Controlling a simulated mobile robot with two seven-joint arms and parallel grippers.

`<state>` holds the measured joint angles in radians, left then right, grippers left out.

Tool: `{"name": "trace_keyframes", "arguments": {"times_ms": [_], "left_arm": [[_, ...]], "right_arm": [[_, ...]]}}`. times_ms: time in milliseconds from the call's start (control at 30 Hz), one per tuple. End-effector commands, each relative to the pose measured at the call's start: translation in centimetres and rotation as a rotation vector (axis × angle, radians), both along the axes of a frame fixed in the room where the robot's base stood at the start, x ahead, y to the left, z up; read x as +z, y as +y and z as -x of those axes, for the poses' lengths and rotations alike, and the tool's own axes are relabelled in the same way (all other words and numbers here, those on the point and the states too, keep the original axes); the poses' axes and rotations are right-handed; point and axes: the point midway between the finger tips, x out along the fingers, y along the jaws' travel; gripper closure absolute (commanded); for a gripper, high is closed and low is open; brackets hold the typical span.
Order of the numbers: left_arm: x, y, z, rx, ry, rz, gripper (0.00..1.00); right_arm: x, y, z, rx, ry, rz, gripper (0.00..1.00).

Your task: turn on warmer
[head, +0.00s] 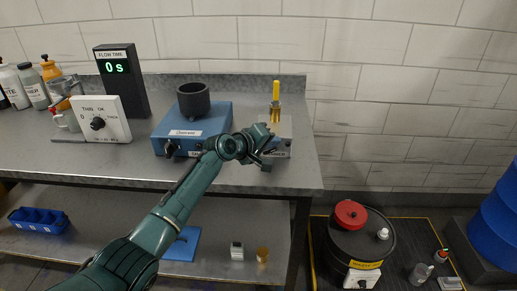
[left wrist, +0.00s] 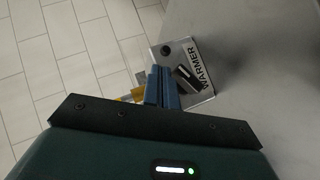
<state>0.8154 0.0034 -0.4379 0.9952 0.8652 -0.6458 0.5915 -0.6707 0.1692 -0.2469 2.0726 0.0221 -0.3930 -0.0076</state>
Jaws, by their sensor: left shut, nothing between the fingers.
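The warmer (head: 284,128) is a small grey metal box near the right end of the bench, partly hidden behind my left gripper in the head view. In the left wrist view the warmer (left wrist: 176,52) shows its face with "WARMER" lettering, a dark elongated switch or knob (left wrist: 187,78) and a small round black part. My left gripper (head: 268,158) is in front of the warmer. Its blue fingers (left wrist: 163,86) are together and empty, appearing just beside the dark knob; I cannot tell whether they touch it. My right gripper is not in view.
A blue box (head: 185,132) with a black cup (head: 194,98) stands left of the warmer. A yellow-topped item (head: 276,95) stands on the warmer. A white dial box (head: 106,124) and black timer display (head: 121,80) are farther left. A black drum (head: 358,240) stands on the floor.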

Motion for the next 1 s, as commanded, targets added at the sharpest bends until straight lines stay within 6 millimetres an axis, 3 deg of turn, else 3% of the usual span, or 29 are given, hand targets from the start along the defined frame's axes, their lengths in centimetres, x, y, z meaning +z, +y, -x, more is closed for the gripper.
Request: {"name": "trace_keyframes", "arguments": {"times_ms": [400, 900, 1000], "left_arm": [[1.7, 0.0, 0.0, -0.001, 0.001, 0.000, 1.00], [1.6, 0.0, 0.0, 0.000, 0.000, 0.000, 1.00], [3.8, 0.1, 0.0, 0.001, 0.000, 0.001, 1.00]], "right_arm": [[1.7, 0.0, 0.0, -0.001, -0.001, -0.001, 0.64], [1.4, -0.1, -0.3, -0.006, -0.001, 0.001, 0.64], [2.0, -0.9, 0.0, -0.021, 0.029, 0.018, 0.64]]}}
